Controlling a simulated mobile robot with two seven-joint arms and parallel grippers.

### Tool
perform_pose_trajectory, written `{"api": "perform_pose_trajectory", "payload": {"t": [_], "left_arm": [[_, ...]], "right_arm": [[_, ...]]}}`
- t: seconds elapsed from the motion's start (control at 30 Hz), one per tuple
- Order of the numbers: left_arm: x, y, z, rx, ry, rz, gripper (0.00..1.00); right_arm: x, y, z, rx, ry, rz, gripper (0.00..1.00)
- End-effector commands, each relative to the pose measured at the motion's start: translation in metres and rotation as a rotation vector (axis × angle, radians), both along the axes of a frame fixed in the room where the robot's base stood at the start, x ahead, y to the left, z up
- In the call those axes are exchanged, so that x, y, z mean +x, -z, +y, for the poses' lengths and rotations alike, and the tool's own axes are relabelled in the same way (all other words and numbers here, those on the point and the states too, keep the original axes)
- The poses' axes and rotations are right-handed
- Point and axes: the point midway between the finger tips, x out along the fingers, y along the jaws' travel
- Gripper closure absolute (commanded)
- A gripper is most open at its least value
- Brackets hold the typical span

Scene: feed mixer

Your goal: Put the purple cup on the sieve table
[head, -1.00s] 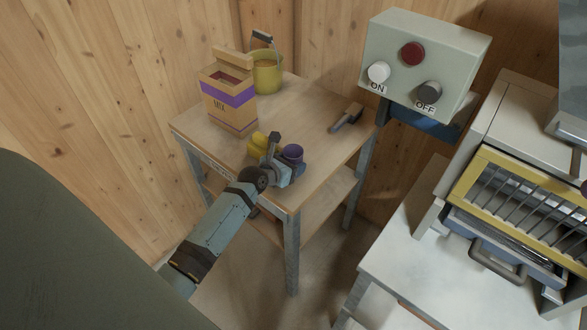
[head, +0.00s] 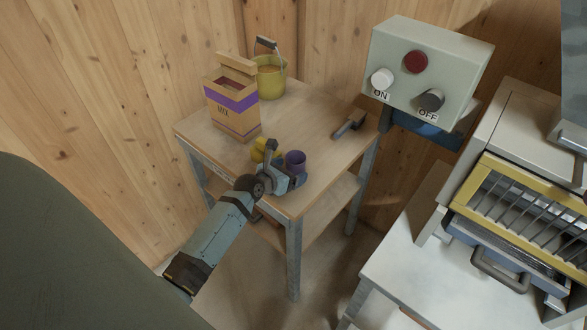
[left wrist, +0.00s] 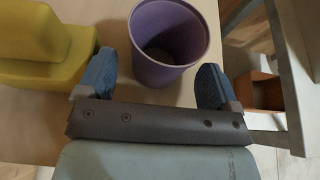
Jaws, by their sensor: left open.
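The purple cup (head: 295,158) stands upright and empty near the front edge of the wooden table (head: 312,118). In the left wrist view the cup (left wrist: 172,40) is just ahead of and partly between the fingertips. My left gripper (left wrist: 156,80) is open, with a blue fingertip on either side; I see no grip on the cup. It also shows in the head view (head: 290,180), low beside the cup. A white table (head: 405,262) at the right carries a yellow-framed grille (head: 525,205); I cannot tell whether it is the sieve table. My right gripper is out of view.
A yellow object (left wrist: 45,50) sits close to the left finger. A mix box (head: 232,105), a yellow-green bucket (head: 270,80) and a dark-handled tool (head: 350,122) are farther back. An ON/OFF control box (head: 425,70) hangs at the right. A gap separates the tables.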

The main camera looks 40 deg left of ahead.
Motion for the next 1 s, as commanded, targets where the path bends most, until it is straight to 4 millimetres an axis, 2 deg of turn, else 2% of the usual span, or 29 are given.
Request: {"api": "perform_pose_trajectory", "payload": {"t": [0.1, 0.3, 0.53, 0.63, 0.77, 1.0], "left_arm": [[-0.026, -0.011, 0.002, -0.001, -0.001, 0.000, 0.14], [-0.064, -0.027, 0.005, 0.001, -0.001, 0.001, 0.14], [-0.087, -0.036, 0.007, 0.007, 0.003, 0.000, 0.14], [-0.092, -0.033, 0.002, 0.077, 0.036, 0.002, 0.14], [-0.103, -0.020, -0.016, 0.363, 0.174, 0.008, 0.14], [-0.140, 0.014, -0.073, 1.190, 0.623, -0.036, 0.14]], "right_arm": [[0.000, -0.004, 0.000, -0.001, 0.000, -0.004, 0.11], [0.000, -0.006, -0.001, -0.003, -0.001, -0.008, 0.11], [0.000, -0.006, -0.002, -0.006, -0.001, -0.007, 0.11], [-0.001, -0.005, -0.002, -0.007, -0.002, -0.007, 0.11], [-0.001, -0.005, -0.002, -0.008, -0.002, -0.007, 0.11], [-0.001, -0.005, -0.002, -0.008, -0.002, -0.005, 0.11]]}}
